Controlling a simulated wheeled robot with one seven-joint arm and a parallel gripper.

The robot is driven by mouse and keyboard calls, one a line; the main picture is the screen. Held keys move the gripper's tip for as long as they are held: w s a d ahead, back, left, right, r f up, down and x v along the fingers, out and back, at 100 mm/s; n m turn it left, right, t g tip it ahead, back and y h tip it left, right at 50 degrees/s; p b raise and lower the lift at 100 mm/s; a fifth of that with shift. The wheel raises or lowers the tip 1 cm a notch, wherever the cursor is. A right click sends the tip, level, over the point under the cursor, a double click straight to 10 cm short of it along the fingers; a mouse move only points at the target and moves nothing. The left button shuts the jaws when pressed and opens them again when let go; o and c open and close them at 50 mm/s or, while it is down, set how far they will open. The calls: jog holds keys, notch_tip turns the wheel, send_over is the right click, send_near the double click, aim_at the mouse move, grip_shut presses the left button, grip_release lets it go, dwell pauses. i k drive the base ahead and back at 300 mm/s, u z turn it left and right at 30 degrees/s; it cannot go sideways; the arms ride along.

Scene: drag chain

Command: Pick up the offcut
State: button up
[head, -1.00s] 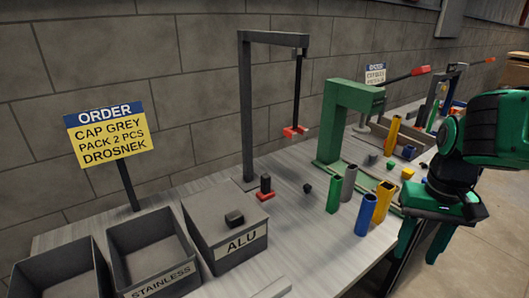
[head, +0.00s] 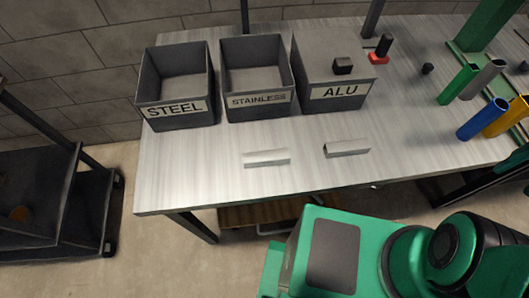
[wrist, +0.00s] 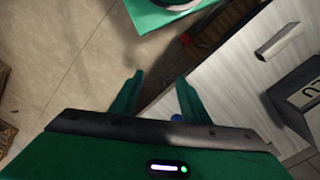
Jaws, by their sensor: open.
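Two short silver-grey metal pieces lie on the table near its front edge in the head view: a left piece (head: 266,158) and a right piece (head: 346,149), apart from each other. I cannot tell which one is the offcut. One such piece (wrist: 279,41) shows at the upper right of the wrist view, beyond my right finger. My gripper (wrist: 160,76) is open and empty, its fingers spread, away from that piece. In the head view my green arm fills the lower right, and the gripper itself is not seen.
Bins marked STEEL (head: 175,118), STAINLESS (head: 257,107) and ALU (head: 333,97) stand along the back of the table (head: 210,185). A dark block (head: 342,65) sits on the ALU bin. Coloured tubes (head: 468,124) stand at the right. A dark cart (head: 45,205) is at the left.

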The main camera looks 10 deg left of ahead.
aim_at(273, 156)
jog(key=k, duration=0.5)
jog(key=z, duration=1.65)
jog(key=k, duration=0.55)
jog(key=u, duration=1.35)
jog(key=i, duration=0.5)
jog(key=z, duration=0.05)
